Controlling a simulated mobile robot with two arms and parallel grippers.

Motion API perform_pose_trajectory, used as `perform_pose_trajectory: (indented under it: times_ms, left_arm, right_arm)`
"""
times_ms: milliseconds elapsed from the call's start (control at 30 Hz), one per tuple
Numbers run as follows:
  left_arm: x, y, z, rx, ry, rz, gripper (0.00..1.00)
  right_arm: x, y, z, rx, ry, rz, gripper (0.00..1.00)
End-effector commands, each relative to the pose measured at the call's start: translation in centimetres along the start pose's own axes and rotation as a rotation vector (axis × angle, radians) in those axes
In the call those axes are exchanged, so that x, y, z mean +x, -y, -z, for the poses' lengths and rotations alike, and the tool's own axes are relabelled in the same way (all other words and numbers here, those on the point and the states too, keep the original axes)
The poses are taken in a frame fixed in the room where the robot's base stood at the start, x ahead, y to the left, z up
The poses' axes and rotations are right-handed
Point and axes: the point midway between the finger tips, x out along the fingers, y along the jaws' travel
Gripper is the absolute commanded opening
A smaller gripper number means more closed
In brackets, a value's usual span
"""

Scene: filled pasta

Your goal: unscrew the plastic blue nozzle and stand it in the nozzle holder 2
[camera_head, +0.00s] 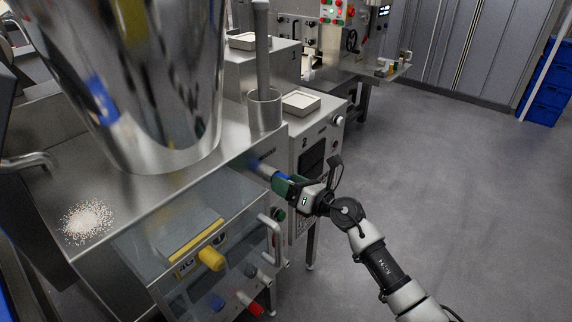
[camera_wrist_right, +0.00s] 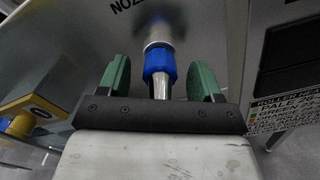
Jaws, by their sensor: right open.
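The blue plastic nozzle (camera_wrist_right: 160,66) points out from a metal fitting on the steel machine's side, with a bare metal tip below the blue part. It also shows in the head view (camera_head: 262,169), partly hidden by my gripper. My right gripper (camera_wrist_right: 160,78) is open, its two green fingers on either side of the nozzle with visible gaps; it also shows in the head view (camera_head: 276,178). I cannot make out for certain which part is nozzle holder 2. My left gripper is not in view.
The steel machine (camera_head: 240,160) carries a large shiny hopper (camera_head: 150,80) and spilled white grains (camera_head: 87,221). A yellow part (camera_head: 210,259) and a bar handle (camera_head: 272,238) stick out at its front. A unit marked 2 (camera_head: 304,157) stands behind. Floor at right is clear.

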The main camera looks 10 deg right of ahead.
Motion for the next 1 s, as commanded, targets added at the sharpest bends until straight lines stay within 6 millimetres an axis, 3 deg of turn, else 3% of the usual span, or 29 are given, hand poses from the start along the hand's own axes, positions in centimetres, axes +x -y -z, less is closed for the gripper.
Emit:
perform_pose_trajectory:
  times_ms: [33, 100, 333, 533, 867, 1000]
  left_arm:
    - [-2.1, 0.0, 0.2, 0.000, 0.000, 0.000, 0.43]
    - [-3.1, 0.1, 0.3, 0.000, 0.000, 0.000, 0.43]
    - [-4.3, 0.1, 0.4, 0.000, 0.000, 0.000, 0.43]
    - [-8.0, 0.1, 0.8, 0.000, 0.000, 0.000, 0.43]
    - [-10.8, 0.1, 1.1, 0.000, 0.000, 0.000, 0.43]
    - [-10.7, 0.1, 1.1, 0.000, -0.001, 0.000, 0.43]
  right_arm:
    - [0.0, -0.5, -0.8, 0.088, -0.002, 0.002, 0.65]
    - [0.0, -0.4, -0.7, 0.199, -0.002, 0.002, 0.65]
    - [0.0, -0.1, -0.2, 0.376, -0.001, 0.001, 0.65]
    - [0.0, -0.4, -0.7, 0.687, -0.002, 0.002, 0.65]
    - [0.0, -0.2, -0.4, 1.040, -0.001, 0.002, 0.65]
    - [0.0, 0.0, 0.0, 1.094, -0.001, 0.000, 0.65]
